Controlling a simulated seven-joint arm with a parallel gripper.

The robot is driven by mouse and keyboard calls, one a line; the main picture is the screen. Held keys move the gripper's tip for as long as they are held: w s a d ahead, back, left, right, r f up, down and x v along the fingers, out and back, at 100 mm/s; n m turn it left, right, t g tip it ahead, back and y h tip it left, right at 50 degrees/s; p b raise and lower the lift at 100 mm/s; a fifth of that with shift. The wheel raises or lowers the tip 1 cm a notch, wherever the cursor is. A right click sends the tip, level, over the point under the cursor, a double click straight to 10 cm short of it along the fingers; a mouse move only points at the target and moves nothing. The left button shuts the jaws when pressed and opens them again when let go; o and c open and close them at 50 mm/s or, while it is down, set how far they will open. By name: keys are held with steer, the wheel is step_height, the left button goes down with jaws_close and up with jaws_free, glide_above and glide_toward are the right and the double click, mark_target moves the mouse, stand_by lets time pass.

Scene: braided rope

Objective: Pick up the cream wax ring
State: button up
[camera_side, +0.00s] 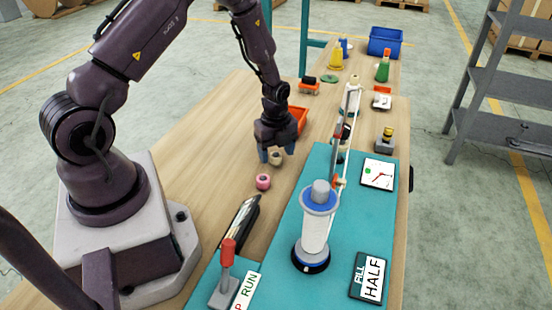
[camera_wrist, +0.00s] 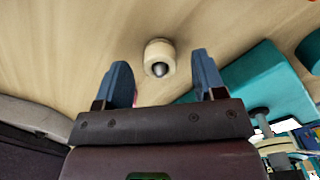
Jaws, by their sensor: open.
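The cream wax ring (camera_side: 276,158) lies on the wooden table in the side view, just below and between my gripper's fingers. In the wrist view the cream ring (camera_wrist: 160,57) shows with a dark, shiny centre, ahead of the gap between the fingertips. My gripper (camera_side: 276,155) points down with its blue fingers apart. In the wrist view my gripper (camera_wrist: 161,80) is open and nothing is between its fingers. Whether the fingertips reach down beside the ring is hard to tell.
A pink ring (camera_side: 263,182) lies nearby, towards the front. An orange bin (camera_side: 299,118) stands behind my gripper. To the right is a teal board (camera_side: 272,262) with a white spool (camera_side: 315,235) and rope machine. Bare table lies to the left.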

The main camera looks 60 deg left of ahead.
steer(key=shift+f, duration=0.8)
steer(key=c, duration=1)
steer(key=shift+r, duration=0.1)
